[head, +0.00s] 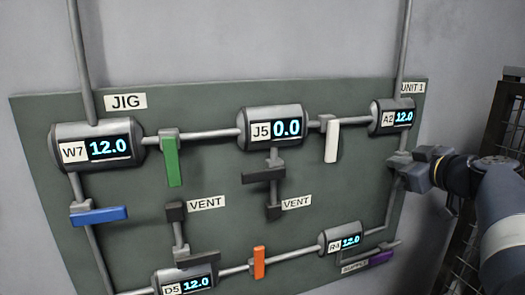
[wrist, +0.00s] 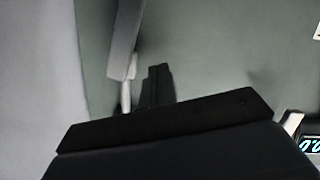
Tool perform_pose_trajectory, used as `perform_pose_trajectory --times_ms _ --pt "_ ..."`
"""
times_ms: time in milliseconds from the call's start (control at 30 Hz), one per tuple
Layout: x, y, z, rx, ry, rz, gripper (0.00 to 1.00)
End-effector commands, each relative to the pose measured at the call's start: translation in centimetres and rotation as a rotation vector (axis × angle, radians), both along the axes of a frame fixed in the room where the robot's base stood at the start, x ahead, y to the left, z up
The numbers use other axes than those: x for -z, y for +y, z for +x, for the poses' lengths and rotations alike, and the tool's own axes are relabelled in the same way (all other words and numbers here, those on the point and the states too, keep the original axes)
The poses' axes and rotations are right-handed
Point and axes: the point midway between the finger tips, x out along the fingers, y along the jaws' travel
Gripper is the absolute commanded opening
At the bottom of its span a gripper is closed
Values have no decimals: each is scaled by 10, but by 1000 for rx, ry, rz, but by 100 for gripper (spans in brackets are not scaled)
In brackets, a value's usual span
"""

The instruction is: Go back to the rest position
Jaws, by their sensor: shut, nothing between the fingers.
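My gripper (head: 408,172) is at the right edge of the green panel (head: 225,230) in the head view, close to the pipe below the A2 tank (head: 392,117). I cannot tell whether it touches that pipe. In the wrist view the dark fingers (wrist: 157,86) are together, with nothing seen between them. My arm comes in from the right. The gripper hides part of the pipe run there.
The J5 tank (head: 274,127) reads 0.0; W7 (head: 97,145), D5 (head: 183,281) and R4 (head: 340,241) read 12.0. Green (head: 172,160), white (head: 332,140), blue (head: 98,216), orange (head: 259,262) and purple (head: 381,257) handles stick out. A dark mesh rack (head: 505,120) stands right.

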Motion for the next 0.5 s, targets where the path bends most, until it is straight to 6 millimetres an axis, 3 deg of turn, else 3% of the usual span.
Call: perform_pose_trajectory --times_ms 500 --pt "15 1 5 -16 -65 -171 0"
